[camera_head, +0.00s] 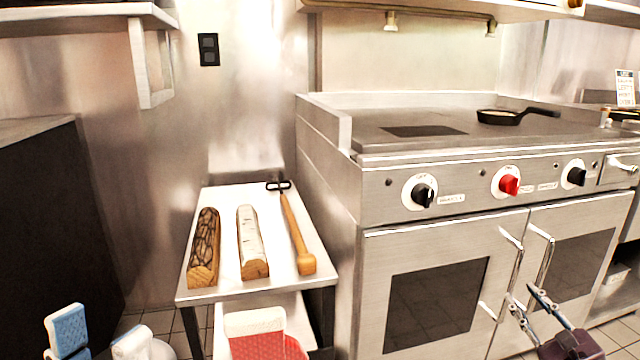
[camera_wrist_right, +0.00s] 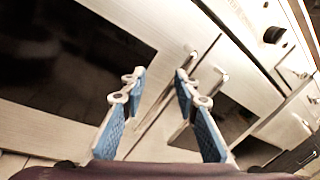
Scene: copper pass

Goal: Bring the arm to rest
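My right gripper (camera_head: 521,296) is at the lower right of the head view, in front of the range's oven doors. In the right wrist view my right gripper (camera_wrist_right: 158,78) has its two blue-padded fingers apart with nothing between them. My left gripper (camera_head: 98,328) is at the bottom left edge of the head view, partly cut off. Its blue-padded finger and the other pale finger stand apart, with no object seen between them.
A steel range (camera_head: 455,184) with knobs and door handles fills the right; a black pan (camera_head: 498,117) sits on top. A small table (camera_head: 222,210) holds two logs (camera_head: 204,245) (camera_head: 249,240) and a wooden-handled tool (camera_head: 296,232). A red container (camera_head: 262,347) is below. A dark cabinet (camera_head: 55,220) stands left.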

